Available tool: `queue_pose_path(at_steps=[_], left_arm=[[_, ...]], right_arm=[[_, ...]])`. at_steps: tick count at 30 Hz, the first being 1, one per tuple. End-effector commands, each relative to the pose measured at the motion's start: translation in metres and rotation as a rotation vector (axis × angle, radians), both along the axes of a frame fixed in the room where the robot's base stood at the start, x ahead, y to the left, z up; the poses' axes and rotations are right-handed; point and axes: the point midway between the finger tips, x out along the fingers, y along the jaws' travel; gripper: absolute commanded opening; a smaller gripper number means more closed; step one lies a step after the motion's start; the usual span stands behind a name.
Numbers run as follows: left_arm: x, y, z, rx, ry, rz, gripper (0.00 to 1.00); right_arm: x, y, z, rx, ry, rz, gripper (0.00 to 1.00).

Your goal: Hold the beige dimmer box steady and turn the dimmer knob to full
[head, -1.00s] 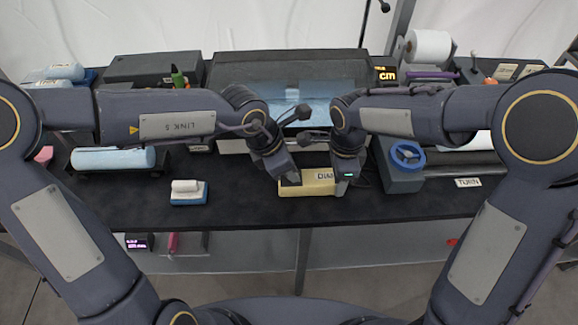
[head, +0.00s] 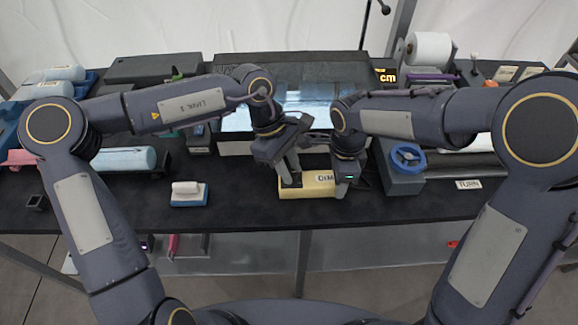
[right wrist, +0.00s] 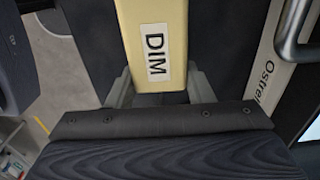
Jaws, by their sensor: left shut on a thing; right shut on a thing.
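The beige dimmer box (head: 318,190) lies on the dark bench top, near the front edge, with a DIM label at its right part. The label also shows large on the box in the right wrist view (right wrist: 157,55). My right gripper (head: 346,186) is shut on the right end of the box; its two fingers (right wrist: 159,88) stand on either side of it in the right wrist view. My left gripper (head: 291,181) points down on the left part of the box and is shut on the dimmer knob, which is mostly hidden by the fingers.
A white-topped blue block (head: 188,195) sits to the left on the bench. A grey block with a blue handwheel (head: 407,156) stands close to the right of my right gripper. A lit panel (head: 315,103) lies behind the box.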

Motion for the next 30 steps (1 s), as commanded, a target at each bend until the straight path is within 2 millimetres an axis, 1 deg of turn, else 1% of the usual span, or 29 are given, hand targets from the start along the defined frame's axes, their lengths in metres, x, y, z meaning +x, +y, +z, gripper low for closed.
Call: queue_pose_path(at_steps=[6,12,27,28,30], left_arm=[[0.0011,-0.0005,-0.0003,0.000,-0.001,-0.114,0.01],[0.0013,-0.0005,-0.0004,0.002,-0.001,-0.170,0.01],[0.0014,-0.0001,-0.0006,0.002,-0.001,-0.187,0.01],[0.0014,-0.0001,-0.0006,0.002,-0.001,-0.186,0.25],[0.0013,-0.0001,-0.0005,0.002,-0.001,-0.186,0.34]], right_arm=[[0.0000,-0.0001,0.0003,0.000,0.000,0.001,0.21],[-0.0001,0.0000,0.0003,0.000,0.000,0.001,0.21],[-0.0001,0.0000,0.0003,0.000,0.000,0.001,0.21],[-0.0001,0.0000,0.0003,0.000,0.000,0.001,0.21],[-0.0001,0.0000,0.0003,0.000,0.000,0.001,0.21]])
